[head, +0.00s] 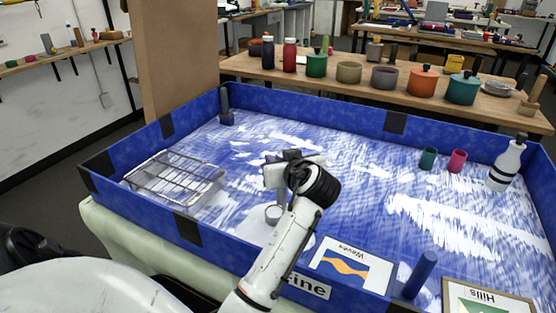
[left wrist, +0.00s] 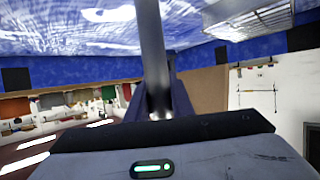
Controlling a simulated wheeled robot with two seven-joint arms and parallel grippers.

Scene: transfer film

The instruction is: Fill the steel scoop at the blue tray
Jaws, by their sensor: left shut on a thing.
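The blue tray (head: 395,124) is a wide, low-walled box with white material spread in streaks over its blue floor. My left gripper (head: 282,165) is over the tray's near middle, shut on the handle of the steel scoop (head: 273,214). The scoop hangs below the gripper, its small round bowl low over a pale patch of the white material. I cannot tell whether the bowl touches it or holds any. In the left wrist view the grey handle (left wrist: 153,60) runs up between the fingers; the bowl is not visible there. My right gripper is not in view.
A wire rack (head: 175,180) lies at the tray's left and a dark-handled tool (head: 226,106) stands at its back left corner. A teal cup (head: 428,158), a pink cup (head: 457,160) and a white bottle (head: 507,165) stand at the right. A blue cylinder (head: 420,275) stands near the front.

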